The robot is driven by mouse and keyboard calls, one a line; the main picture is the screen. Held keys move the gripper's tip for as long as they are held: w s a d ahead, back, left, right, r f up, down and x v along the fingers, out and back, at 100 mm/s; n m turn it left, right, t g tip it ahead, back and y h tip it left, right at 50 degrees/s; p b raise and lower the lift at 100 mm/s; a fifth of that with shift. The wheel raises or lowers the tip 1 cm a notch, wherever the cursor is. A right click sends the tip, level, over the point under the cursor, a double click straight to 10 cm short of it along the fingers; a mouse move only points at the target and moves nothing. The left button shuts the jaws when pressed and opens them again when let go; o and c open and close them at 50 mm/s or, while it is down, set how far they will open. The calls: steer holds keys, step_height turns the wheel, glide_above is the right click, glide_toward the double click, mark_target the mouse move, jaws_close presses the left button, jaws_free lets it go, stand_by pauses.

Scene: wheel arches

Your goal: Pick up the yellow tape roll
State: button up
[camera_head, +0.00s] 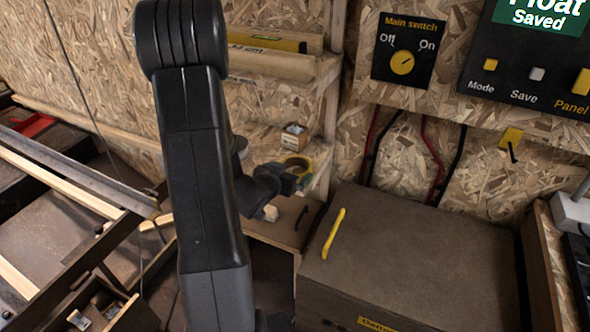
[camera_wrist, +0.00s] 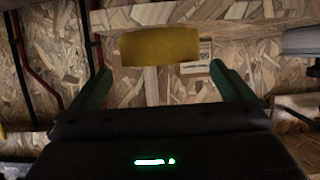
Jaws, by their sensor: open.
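The yellow tape roll (camera_wrist: 160,46) shows in the wrist view as a wide yellow band, centred between my fingers and a little beyond their tips. In the head view, the roll (camera_head: 295,160) is a small yellow ring by the shelf corner, partly covered by my gripper (camera_head: 298,178). In the wrist view my gripper (camera_wrist: 161,76) is open, with one green finger on each side and nothing between them. I cannot tell exactly how far the roll is from the fingertips.
A small box (camera_head: 294,137) stands on the shelf behind the roll. A brown case (camera_head: 420,255) with a yellow handle (camera_head: 333,233) lies to the right. Wooden shelves (camera_head: 290,68) and a chipboard wall are close behind. Red and black cables (camera_wrist: 28,75) run along the wall.

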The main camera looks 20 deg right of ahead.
mark_target(301, 164)
steer(key=shift+w+d+f, duration=0.2)
steer(key=shift+w+d, duration=0.25)
steer(key=x, duration=0.5)
steer(key=shift+s+f, duration=0.1)
steer(key=shift+c, duration=0.4)
steer(key=c, duration=0.8)
